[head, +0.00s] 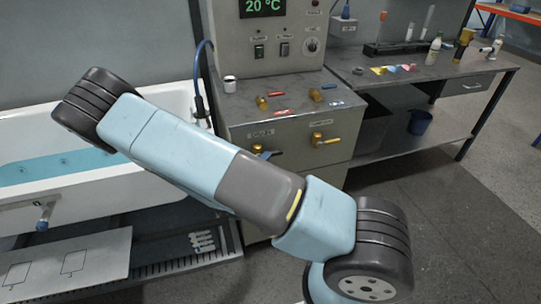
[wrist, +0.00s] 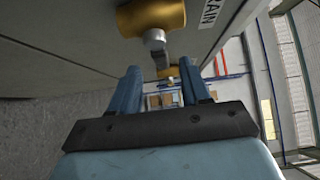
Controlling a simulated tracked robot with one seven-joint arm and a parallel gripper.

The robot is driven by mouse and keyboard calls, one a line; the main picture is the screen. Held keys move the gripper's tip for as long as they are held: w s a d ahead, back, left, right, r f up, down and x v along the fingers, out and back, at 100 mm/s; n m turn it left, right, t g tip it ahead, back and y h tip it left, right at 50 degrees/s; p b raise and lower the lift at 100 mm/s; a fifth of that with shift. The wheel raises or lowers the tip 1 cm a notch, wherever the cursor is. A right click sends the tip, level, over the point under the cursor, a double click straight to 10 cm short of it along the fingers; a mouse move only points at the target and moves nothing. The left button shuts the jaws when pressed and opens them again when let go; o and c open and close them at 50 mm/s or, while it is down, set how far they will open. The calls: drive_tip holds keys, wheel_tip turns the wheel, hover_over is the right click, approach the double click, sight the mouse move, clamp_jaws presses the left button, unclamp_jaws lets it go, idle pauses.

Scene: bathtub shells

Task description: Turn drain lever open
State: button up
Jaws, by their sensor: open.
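The drain valve is a brass body (wrist: 152,16) with a grey stem at the top of the wrist view. The letters "RAIN" show on the cabinet face beside it. A dark lever (wrist: 161,60) runs from the stem away from the camera, above the gap between my fingers. My gripper (wrist: 162,82) is open, with two blue fingers apart and nothing seen held between them. I cannot tell whether they touch the lever. In the head view, the left brass valve (head: 244,150) is partly hidden by my arm, and my gripper is mostly hidden there.
A second brass valve (head: 325,139) sits to the right on the same grey cabinet (head: 290,165). A bathtub (head: 100,195) with blue water stands at left. A workbench (head: 440,75) with bottles stands at right. The floor at front right is clear.

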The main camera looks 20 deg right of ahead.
drive_tip(key=x, duration=0.5)
drive_tip(key=shift+w+d, duration=0.25)
drive_tip(key=shift+c, duration=0.5)
clamp_jaws()
